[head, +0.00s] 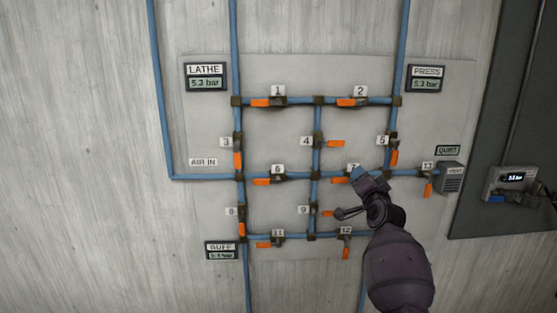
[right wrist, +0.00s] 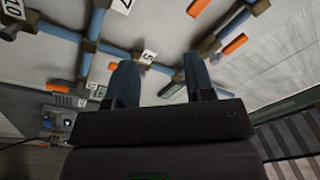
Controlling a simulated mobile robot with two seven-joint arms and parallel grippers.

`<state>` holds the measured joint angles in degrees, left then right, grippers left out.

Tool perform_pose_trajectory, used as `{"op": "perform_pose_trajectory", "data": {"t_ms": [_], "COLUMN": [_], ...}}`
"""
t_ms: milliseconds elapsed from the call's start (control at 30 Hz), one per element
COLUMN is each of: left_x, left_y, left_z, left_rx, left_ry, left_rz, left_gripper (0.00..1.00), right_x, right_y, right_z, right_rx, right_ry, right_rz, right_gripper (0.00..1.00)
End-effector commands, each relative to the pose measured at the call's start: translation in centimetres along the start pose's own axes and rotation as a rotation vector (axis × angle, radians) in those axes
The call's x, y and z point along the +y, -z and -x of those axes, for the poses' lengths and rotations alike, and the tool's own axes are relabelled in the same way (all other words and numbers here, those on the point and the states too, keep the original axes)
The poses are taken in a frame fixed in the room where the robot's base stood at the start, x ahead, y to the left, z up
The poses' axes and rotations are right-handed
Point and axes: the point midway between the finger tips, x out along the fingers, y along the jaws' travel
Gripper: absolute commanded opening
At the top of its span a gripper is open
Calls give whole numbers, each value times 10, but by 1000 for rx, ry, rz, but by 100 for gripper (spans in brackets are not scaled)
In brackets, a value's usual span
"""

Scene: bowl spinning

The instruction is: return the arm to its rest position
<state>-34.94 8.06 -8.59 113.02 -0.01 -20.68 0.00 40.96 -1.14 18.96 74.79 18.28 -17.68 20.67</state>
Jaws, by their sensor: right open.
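My right arm comes in from the lower right in the head view. Its gripper (head: 349,194) is open and empty, in front of the panel near valve 7, whose label is partly hidden. In the right wrist view, the two fingers (right wrist: 160,80) stand apart with nothing between them, and panel pipes and orange handles lie beyond. I cannot tell the exact gap to the panel. My left gripper is not in view.
A wall panel (head: 277,140) carries blue pipes and several numbered valves with orange handles. Displays marked LATHE (head: 206,77), PRESS (head: 426,77) and BUFF (head: 222,250) sit around it. A vent (head: 452,177) and a dark cabinet (head: 510,120) are at the right. The left wall is bare.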

Motion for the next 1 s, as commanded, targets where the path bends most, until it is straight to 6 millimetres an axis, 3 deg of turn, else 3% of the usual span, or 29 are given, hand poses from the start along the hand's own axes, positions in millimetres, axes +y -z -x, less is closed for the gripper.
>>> {"op": "perform_pose_trajectory", "data": {"t_ms": [167,367,700,1000], "left_x": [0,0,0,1], "left_y": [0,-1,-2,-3], "left_z": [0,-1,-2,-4], "left_rx": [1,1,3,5], "left_ry": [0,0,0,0], "left_rz": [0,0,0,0], "left_gripper": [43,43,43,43], "right_x": [23,60,122,167], "right_y": [-8,-32,-90,-141], "right_z": [38,98,222,344], "right_rx": [-1,-36,-169,-336], "right_ry": [-16,-46,-92,-137], "right_rz": [235,495,797,889], "right_gripper": [49,49,49,49]}}
